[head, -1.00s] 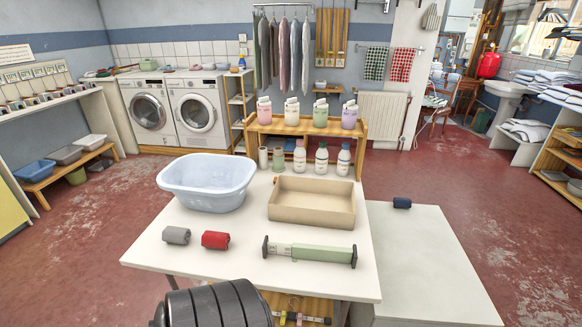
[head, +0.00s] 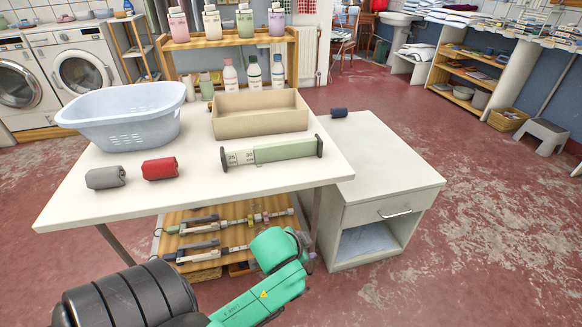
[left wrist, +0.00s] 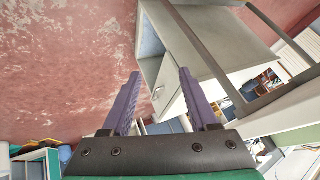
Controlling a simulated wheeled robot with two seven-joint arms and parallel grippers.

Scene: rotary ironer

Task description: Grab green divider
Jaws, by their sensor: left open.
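The green divider (head: 286,151) lies on the white table (head: 230,180) near its front right edge. It is a long bar with dark end plates and a pale, number-marked section at its left. My left gripper (left wrist: 157,72) shows in the left wrist view with its two purple fingers apart and nothing between them. In the head view my green and black arm is low at the front, below the table edge, and its fingers cannot be made out. The divider is not seen in the left wrist view. My right gripper is in neither view.
A blue basket (head: 125,115), a tan tray (head: 259,114), a grey roll (head: 105,177) and a red roll (head: 161,168) are on the table. A white cabinet (head: 385,160) adjoins it at the right. Several slim bars lie on the wooden shelf (head: 182,218) below.

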